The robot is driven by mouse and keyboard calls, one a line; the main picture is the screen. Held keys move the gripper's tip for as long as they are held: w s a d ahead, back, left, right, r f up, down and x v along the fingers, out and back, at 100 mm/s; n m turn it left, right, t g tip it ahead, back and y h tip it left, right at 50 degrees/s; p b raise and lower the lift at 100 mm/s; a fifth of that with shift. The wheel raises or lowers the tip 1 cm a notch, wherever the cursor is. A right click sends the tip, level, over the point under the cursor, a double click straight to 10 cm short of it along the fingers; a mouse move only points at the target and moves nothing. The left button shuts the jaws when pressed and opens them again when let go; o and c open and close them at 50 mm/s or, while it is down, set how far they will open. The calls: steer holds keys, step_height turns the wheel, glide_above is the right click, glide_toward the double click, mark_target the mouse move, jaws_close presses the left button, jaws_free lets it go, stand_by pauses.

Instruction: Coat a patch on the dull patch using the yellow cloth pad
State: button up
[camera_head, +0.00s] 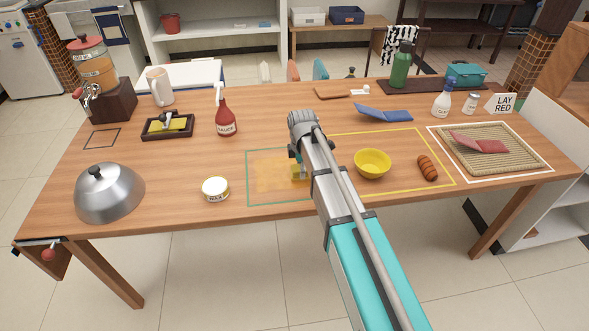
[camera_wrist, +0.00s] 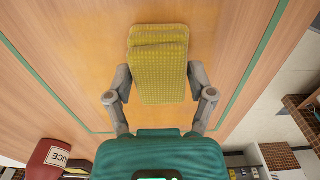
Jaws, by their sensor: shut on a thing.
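My gripper (camera_wrist: 160,82) is shut on the yellow cloth pad (camera_wrist: 158,50), a ribbed block held between the two fingers. In the head view my gripper (camera_head: 298,168) is over the right part of a green-outlined area on the table, and my arm hides part of it. The dull patch (camera_head: 270,178) shows as a more orange, uneven area inside the green outline. In the wrist view the orange patch (camera_wrist: 105,55) spreads around the pad. I cannot tell whether the pad touches the wood.
An open wax tin (camera_head: 215,188) stands left of the outline, and a red sauce bottle (camera_head: 226,117) behind it. A yellow bowl (camera_head: 373,163) and a sausage (camera_head: 427,168) lie right of my arm. A metal dome (camera_head: 109,195) stands at the left front.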

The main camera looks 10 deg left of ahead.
steer(key=shift+w+d, duration=0.25)
steer(key=shift+d, duration=0.6)
steer(key=shift+d, duration=0.15)
steer(key=shift+w+d, duration=0.25)
steer(key=shift+d, duration=0.55)
steer(key=shift+w+d, duration=0.2)
steer(key=shift+d, duration=0.55)
steer(key=shift+s+d, duration=0.15)
steer(key=shift+s, duration=0.45)
steer(key=shift+s+d, duration=0.15)
steer(key=shift+s, duration=0.45)
steer(key=shift+a, duration=0.15)
steer(key=shift+s+a, duration=0.25)
steer(key=shift+a, duration=0.5)
steer(key=shift+s+a, duration=0.2)
steer(key=shift+a, duration=0.55)
steer(key=shift+a, duration=0.2)
